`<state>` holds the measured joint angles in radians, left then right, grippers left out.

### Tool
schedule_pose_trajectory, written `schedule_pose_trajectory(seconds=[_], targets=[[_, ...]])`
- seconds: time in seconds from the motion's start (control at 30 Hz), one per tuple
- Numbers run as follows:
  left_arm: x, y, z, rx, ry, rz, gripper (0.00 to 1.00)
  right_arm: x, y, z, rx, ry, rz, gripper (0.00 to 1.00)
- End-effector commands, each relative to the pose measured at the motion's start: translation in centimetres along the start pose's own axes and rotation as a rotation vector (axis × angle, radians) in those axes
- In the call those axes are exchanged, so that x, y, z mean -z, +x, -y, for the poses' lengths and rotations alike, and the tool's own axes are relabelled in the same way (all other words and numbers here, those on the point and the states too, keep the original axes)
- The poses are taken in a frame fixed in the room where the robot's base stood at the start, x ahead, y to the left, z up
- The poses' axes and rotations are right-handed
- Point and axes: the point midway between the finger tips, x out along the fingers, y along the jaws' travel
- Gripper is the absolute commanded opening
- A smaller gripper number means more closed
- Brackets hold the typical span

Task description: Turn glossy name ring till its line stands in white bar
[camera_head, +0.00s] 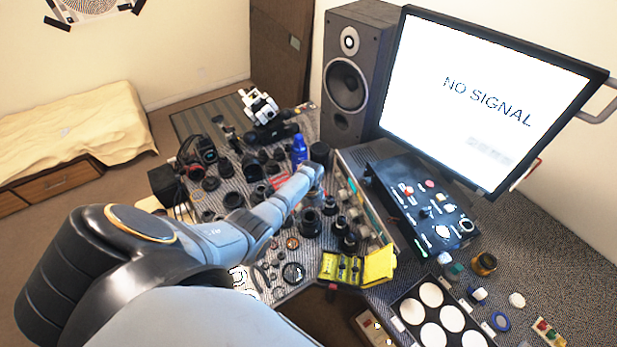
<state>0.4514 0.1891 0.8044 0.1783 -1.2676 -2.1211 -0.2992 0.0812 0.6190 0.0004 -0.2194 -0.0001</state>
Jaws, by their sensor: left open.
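My left arm comes in from the left and reaches over the crowded bench. Its wrist ends near the middle, and my left gripper (316,194) points down there, small and partly hidden by the wrist. The gripper is open. A dark lens barrel (311,222) stands just below it in the picture; I cannot tell whether they touch. The glossy name ring, its line and the white bar are too small or hidden to make out. My right gripper is not in view.
Several dark lens parts crowd the bench around the gripper. A blue bottle (299,150) stands just behind the wrist. A yellow case (358,267) lies in front. A speaker (352,75), a monitor (485,100) and a black control box (422,208) stand to the right.

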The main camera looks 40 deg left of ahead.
Motion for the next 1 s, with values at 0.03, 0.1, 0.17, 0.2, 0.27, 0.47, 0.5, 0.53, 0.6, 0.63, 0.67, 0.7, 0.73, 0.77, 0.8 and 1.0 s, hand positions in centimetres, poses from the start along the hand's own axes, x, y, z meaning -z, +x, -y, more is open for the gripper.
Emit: schedule_pose_trajectory(seconds=[0.03, 0.1, 0.17, 0.2, 0.27, 0.47, 0.5, 0.53, 0.6, 0.63, 0.67, 0.7, 0.73, 0.77, 0.8, 1.0], targets=[[-0.1, -0.8, 0.0, 0.003, 0.002, 0.003, 0.82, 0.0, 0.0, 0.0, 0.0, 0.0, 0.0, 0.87], [-0.1, -2.3, 0.0, 0.004, 0.002, 0.004, 0.82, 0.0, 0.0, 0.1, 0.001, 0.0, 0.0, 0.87], [-0.1, -3.8, 0.0, 0.004, 0.002, 0.004, 0.82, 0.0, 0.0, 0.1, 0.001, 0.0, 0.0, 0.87], [0.0, -4.7, 0.0, 0.004, 0.002, 0.004, 0.82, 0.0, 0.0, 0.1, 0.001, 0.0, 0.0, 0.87], [-0.1, -6.2, 0.0, 0.003, 0.002, 0.003, 0.82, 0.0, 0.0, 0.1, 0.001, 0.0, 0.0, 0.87], [0.0, -9.6, 0.0, 0.001, 0.001, 0.001, 0.82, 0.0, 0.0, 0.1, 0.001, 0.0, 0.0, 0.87], [0.0, -9.9, 0.0, 0.001, 0.002, 0.001, 0.82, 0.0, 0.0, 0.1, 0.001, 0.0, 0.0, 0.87], [0.0, -10.1, 0.0, 0.001, 0.001, 0.001, 0.82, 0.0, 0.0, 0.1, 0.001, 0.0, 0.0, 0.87], [0.1, -10.4, -0.1, -0.001, 0.002, 0.0, 0.82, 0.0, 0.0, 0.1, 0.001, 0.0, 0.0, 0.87], [0.1, -10.4, -0.1, -0.001, 0.002, 0.0, 0.82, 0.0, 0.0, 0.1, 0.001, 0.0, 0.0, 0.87], [0.1, -10.5, -0.1, -0.001, 0.002, 0.0, 0.82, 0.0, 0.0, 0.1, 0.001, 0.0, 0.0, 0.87], [0.1, -10.5, -0.1, -0.001, 0.002, 0.0, 0.82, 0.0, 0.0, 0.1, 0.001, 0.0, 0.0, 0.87], [0.1, -10.5, -0.1, -0.001, 0.002, 0.0, 0.82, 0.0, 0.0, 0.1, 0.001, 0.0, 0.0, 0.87], [0.1, -10.5, -0.1, -0.001, 0.002, 0.0, 0.82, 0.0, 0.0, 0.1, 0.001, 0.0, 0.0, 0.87], [0.1, -10.5, -0.1, -0.001, 0.002, 0.0, 0.82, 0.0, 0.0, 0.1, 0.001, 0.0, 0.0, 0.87], [0.1, -10.4, -0.1, -0.001, 0.001, 0.0, 0.82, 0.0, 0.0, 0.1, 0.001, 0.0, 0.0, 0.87]])
